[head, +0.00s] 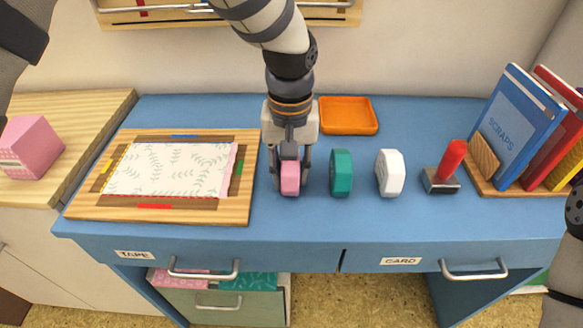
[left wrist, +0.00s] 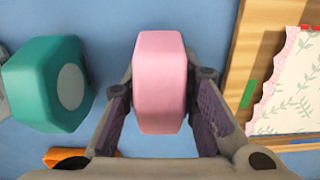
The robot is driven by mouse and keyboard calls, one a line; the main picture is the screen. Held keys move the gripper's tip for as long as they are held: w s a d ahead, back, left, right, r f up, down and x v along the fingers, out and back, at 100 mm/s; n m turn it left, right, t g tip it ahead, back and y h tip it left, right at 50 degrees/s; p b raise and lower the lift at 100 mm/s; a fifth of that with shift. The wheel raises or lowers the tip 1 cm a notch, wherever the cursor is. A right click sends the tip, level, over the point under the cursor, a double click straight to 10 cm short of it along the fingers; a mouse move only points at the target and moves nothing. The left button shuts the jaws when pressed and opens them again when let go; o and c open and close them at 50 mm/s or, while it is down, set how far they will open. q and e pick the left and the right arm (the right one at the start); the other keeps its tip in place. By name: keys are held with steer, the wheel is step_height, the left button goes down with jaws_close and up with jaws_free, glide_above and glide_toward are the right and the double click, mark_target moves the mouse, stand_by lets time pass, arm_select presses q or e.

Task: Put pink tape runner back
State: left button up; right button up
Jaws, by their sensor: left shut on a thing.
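The pink tape runner (head: 290,178) stands upright on the blue desk, between the wooden board and the teal tape runner. My left gripper (head: 290,182) points down over it, shut on it with one finger on each side. In the left wrist view the pink tape runner (left wrist: 160,80) sits between the two fingers (left wrist: 162,112). Whether its base touches the desk is hard to tell. The teal tape runner (head: 341,173) stands to its right, also in the left wrist view (left wrist: 48,85), and a white one (head: 390,172) stands further right. My right gripper does not show.
A wooden board (head: 190,216) with patterned paper lies left. An orange tray (head: 348,116) is behind. A red-handled stamp (head: 447,168) and a book rack (head: 482,183) stand right. Drawers labelled TAPE (head: 140,256) and CARD (head: 400,261) are shut. The desk's front strip is clear.

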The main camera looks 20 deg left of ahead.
arm_select(q)
steer(key=o, duration=1)
steer(key=shift+f, duration=0.1)
step_height(320, 180, up, 12)
steer(key=shift+r+p, duration=0.2)
steer(key=shift+p, duration=0.3)
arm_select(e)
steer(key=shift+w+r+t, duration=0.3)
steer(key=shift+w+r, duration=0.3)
